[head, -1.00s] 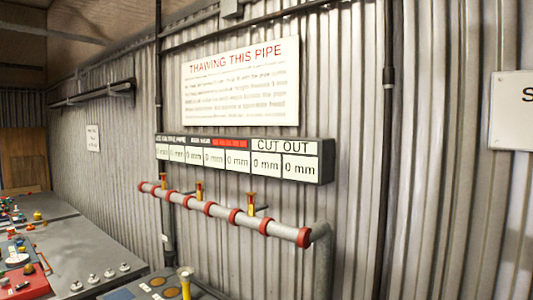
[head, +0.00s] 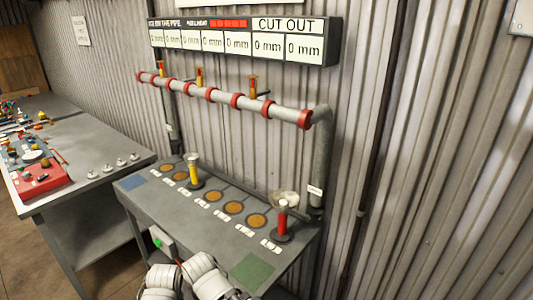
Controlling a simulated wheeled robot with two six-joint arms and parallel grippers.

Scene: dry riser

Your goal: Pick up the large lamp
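Two lamp-like items with clear tops stand upright on the grey bench (head: 140,203). One has a yellow body (head: 193,174) and stands toward the back left. The other has a red body (head: 282,217) and a dark base and stands nearer, at the right end. The red one looks larger in the picture, but it is also closer, so I cannot tell for sure which is the large lamp. White parts of my arms show at the bottom edge in the head view. Neither gripper's fingertips are visible.
Several orange discs (head: 233,207) with white labels line the bench between the lamps. A green square (head: 253,270) and a blue square (head: 133,182) mark its ends. A red-banded pipe (head: 222,97) runs above. A second table (head: 88,158) with a red panel (head: 40,178) stands left.

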